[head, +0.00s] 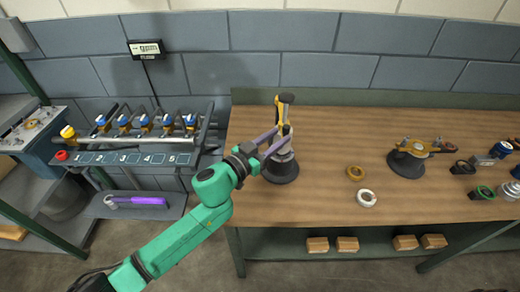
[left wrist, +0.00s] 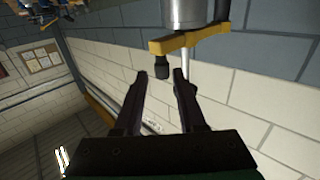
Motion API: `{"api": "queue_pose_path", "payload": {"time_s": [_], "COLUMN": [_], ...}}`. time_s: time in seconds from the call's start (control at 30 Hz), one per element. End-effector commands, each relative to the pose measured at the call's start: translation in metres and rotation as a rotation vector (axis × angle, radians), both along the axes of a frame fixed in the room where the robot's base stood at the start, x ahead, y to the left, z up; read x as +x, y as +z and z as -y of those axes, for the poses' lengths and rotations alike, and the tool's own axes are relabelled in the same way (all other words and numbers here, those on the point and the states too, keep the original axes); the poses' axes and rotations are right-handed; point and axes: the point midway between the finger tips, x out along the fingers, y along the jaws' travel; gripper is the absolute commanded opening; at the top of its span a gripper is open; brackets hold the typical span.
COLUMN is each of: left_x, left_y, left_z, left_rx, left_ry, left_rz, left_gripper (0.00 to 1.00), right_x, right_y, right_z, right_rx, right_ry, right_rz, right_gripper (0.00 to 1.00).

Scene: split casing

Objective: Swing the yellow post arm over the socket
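A yellow post arm (head: 281,113) shows near the top of an upright stand with a round dark base (head: 281,170) and a black cap, at the left part of the bench. In the left wrist view the yellow arm (left wrist: 188,40) crosses a grey cylinder (left wrist: 185,12), and a dark knob (left wrist: 160,68) hangs from its end. My left gripper (head: 278,138) is at the stand, just below the yellow arm. Its fingers (left wrist: 158,80) are open, with the knob just past the gap between their tips. I cannot make out the socket for certain. My right gripper is not in view.
A second dark-based fixture (head: 406,163) with a yellow bar stands to the right. A brass ring (head: 355,173) and a white ring (head: 366,198) lie between. Small parts crowd the bench's right end. A numbered valve rack (head: 130,158) is at the left. The bench middle is mostly clear.

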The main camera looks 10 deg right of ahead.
Motion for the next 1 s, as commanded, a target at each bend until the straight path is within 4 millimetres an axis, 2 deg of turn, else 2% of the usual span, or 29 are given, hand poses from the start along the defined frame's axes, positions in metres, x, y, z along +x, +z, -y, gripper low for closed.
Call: {"api": "queue_pose_path", "payload": {"time_s": [0.2, 0.4, 0.87, 0.97, 1.0], "left_x": [-0.030, -0.040, -0.038, -0.025, -0.018], "left_y": [-0.004, 0.000, 0.002, 0.003, -0.003], "left_z": [-0.040, -0.053, -0.056, -0.080, -0.101], "left_rx": [0.003, 0.001, -0.007, -0.022, -0.012], "left_ry": [0.000, -0.002, 0.026, 0.189, 0.297], "left_rz": [-0.001, -0.001, -0.003, -0.039, -0.080], "left_gripper": [0.40, 0.40, 0.40, 0.40, 0.40], "right_x": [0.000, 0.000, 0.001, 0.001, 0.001], "right_y": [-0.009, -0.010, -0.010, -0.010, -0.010], "right_z": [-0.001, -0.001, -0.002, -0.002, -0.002], "right_rx": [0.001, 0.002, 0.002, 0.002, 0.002], "right_ry": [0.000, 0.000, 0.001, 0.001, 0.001], "right_rz": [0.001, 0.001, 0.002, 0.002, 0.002], "right_gripper": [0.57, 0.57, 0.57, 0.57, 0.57]}}
